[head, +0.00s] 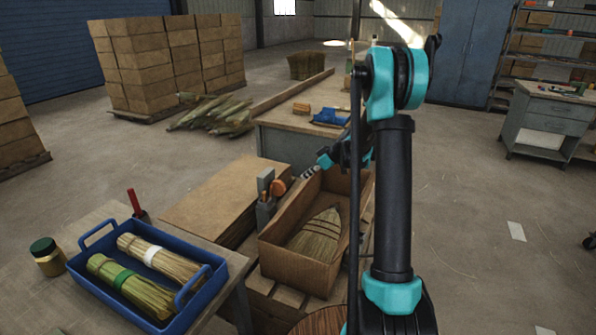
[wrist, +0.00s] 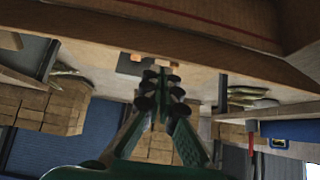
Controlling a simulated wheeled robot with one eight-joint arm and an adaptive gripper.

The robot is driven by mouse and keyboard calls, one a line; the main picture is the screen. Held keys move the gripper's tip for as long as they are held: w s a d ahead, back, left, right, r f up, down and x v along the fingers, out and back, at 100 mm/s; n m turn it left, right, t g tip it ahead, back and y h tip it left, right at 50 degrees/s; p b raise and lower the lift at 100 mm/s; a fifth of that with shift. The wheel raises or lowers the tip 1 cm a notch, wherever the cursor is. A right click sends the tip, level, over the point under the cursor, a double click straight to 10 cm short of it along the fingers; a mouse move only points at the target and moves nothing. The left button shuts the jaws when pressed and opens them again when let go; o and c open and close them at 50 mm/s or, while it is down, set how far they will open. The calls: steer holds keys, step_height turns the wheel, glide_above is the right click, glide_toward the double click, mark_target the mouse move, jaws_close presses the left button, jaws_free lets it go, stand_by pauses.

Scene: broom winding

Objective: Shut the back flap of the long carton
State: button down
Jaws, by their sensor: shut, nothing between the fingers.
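The long carton (head: 298,268) stands open-topped on a slatted wooden surface in the head view, with a straw broom head (head: 317,236) lying inside. My gripper (head: 310,173) is at the carton's far left edge, its fingers together and empty. The far end is partly behind my arm, and I cannot make out the back flap clearly or its angle. In the wrist view the closed fingers (wrist: 160,78) point toward a brown board edge beneath a large brown cardboard face (wrist: 210,12); I cannot tell whether they touch it.
A blue tray (head: 88,283) with two bundled brushes and a jar (head: 47,257) stand at front left. A grey holder with tools (head: 265,200) is close to the carton's left side. A workbench (head: 290,140) is behind. Open floor lies to the right.

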steer(key=s+d+f+y, duration=0.1)
steer(key=s+d+f, duration=0.2)
steer(key=d+f, duration=0.3)
steer(key=shift+s+f+t, duration=0.15)
steer(key=shift+f+t, duration=0.15)
steer(key=shift+f, duration=0.25)
stand_by(0.3)
